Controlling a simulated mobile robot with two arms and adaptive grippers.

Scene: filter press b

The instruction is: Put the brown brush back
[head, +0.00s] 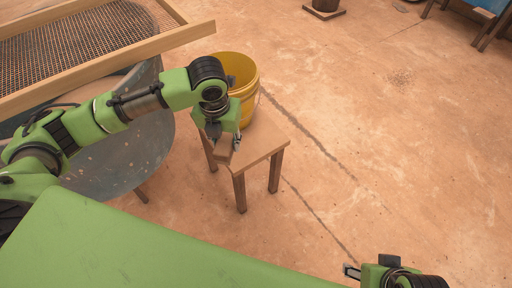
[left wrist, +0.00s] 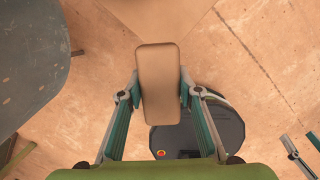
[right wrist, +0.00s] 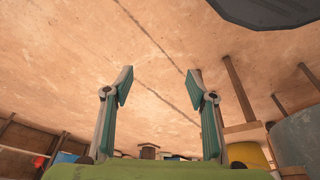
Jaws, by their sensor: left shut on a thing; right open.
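The brown brush (left wrist: 158,85) shows in the left wrist view as a rounded brown block between the fingers. My left gripper (left wrist: 159,92) is shut on it. In the head view the brush (head: 224,153) is below my left gripper (head: 228,143), at the front left edge of the small wooden stool (head: 262,139). I cannot tell whether it touches the stool. The brush's underside is hidden. My right gripper (right wrist: 160,86) is open and empty, out over the floor; in the head view it shows only partly at the bottom right.
A wood-framed mesh screen (head: 85,45) lies over a grey round tub (head: 150,150) at the left. The floor right of the stool is clear. A blue-topped table (head: 490,8) is far right.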

